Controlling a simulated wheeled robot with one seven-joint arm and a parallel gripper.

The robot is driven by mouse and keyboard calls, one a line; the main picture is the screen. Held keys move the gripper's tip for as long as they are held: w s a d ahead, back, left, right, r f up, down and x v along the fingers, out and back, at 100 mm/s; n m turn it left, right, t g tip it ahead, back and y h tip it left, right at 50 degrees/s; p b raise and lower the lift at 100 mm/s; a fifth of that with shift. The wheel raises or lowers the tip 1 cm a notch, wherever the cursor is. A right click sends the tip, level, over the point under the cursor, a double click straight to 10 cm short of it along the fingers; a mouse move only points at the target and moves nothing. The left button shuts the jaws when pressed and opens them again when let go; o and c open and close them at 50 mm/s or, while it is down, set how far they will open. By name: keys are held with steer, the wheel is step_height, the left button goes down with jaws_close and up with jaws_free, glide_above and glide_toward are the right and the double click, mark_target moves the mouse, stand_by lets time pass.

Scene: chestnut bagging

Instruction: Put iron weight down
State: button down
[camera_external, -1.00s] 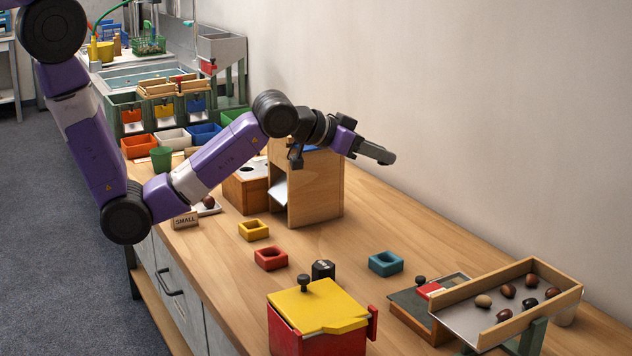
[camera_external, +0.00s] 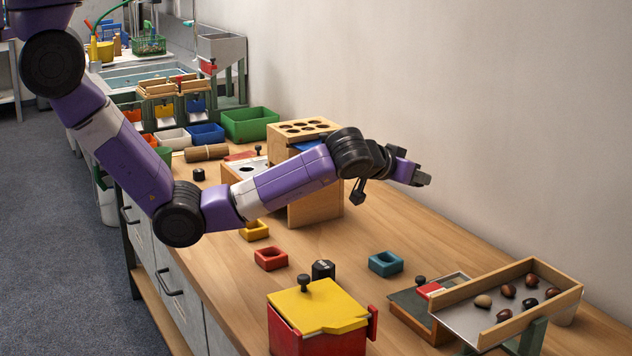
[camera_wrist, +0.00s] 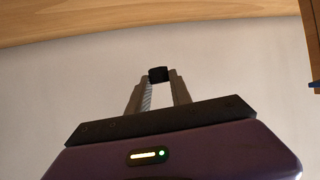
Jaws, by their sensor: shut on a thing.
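My gripper (camera_external: 422,180) is above the right-hand part of the bench, near the wall, in the external view. In the wrist view my gripper (camera_wrist: 158,85) is shut on a small black block, the iron weight (camera_wrist: 158,74), held between its fingertips. In the external view the held weight is hard to tell apart from the dark fingertips. It is held clear of the bench (camera_external: 370,315). A similar black weight (camera_external: 323,270) stands on the bench behind the red box with the yellow lid (camera_external: 318,305).
Open bench surrounds the teal cup (camera_external: 385,263), red cup (camera_external: 271,258) and yellow cup (camera_external: 254,231). A tilted tray (camera_external: 460,305) with several chestnuts stands at the right. A wooden box (camera_external: 315,205) stands behind my forearm. Another small black piece (camera_external: 198,174) lies farther back.

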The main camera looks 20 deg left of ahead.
mark_target(410, 246)
step_height(410, 246, down, 14)
steer(key=shift+f+b, duration=0.2)
steer(key=shift+b, duration=0.4)
steer(key=shift+f, duration=0.2)
steer(key=c, duration=1.2)
jaws_free()
steer(key=shift+o, duration=0.2)
steer(key=shift+r, duration=0.1)
steer(key=shift+r, duration=0.15)
steer(key=v, duration=0.3)
step_height(410, 246, up, 6)
steer(key=shift+f+p, duration=0.2)
steer(key=shift+p, duration=0.1)
steer(key=shift+r, duration=0.65)
